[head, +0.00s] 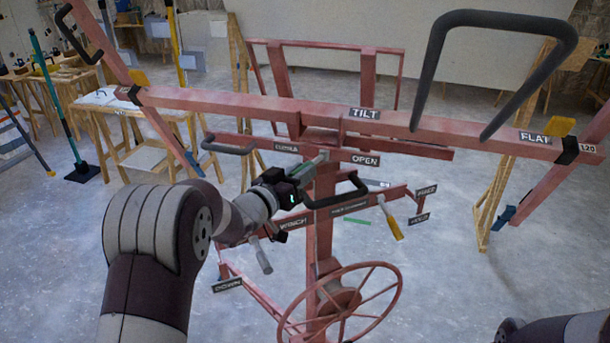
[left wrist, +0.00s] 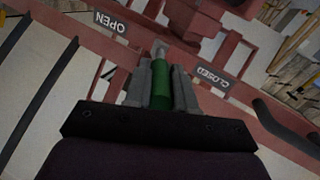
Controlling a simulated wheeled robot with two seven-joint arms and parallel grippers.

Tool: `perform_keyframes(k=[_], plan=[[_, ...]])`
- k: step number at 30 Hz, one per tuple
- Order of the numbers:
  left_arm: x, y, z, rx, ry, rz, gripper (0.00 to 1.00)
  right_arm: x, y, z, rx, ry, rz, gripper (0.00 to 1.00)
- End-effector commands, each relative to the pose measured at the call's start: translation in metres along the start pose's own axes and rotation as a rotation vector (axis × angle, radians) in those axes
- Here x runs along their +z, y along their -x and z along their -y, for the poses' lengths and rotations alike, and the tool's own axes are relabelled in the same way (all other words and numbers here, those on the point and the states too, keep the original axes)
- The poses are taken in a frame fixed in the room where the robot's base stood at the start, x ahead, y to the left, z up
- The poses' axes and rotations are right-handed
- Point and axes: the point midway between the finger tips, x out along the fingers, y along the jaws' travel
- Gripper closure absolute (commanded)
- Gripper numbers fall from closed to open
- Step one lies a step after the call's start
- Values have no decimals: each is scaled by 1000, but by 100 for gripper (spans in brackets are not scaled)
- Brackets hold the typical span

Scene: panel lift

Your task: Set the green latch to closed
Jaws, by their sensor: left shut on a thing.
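The green latch (left wrist: 161,88) shows in the left wrist view as a green grip with a grey tip, between the fingers of my left gripper (left wrist: 160,92). The gripper is shut on it. In that view the latch lies between the OPEN label (left wrist: 111,21) and the CLOSED label (left wrist: 212,77), lined up with neither. In the head view my left gripper (head: 312,166) is at the red frame's post, between the CLOSED label (head: 287,149) and the OPEN label (head: 366,160). My right gripper is out of view.
The red panel lift has a long tilted beam (head: 240,104), a large black handle (head: 430,70), a smaller black handle (head: 340,196) close to my gripper, a yellow-handled lever (head: 391,222) and a red handwheel (head: 340,300). Wooden trestles (head: 150,150) stand behind at left.

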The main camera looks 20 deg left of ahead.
Motion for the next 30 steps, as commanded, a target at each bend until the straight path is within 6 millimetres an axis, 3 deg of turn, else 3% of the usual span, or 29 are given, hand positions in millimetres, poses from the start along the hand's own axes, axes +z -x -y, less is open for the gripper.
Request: perform_keyframes(k=[6, 24, 25, 27, 30], plan=[[-4, 0, 8, 75, -1, 14, 100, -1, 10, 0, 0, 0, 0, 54], [-5, -1, 10, 115, -4, 16, 100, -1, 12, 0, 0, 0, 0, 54], [-5, -1, 10, 115, -4, 16, 69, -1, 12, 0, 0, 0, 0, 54], [-5, -1, 10, 115, -4, 17, 50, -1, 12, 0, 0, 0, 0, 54], [-4, -1, 10, 115, -3, 18, 50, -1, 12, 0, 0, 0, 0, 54]])
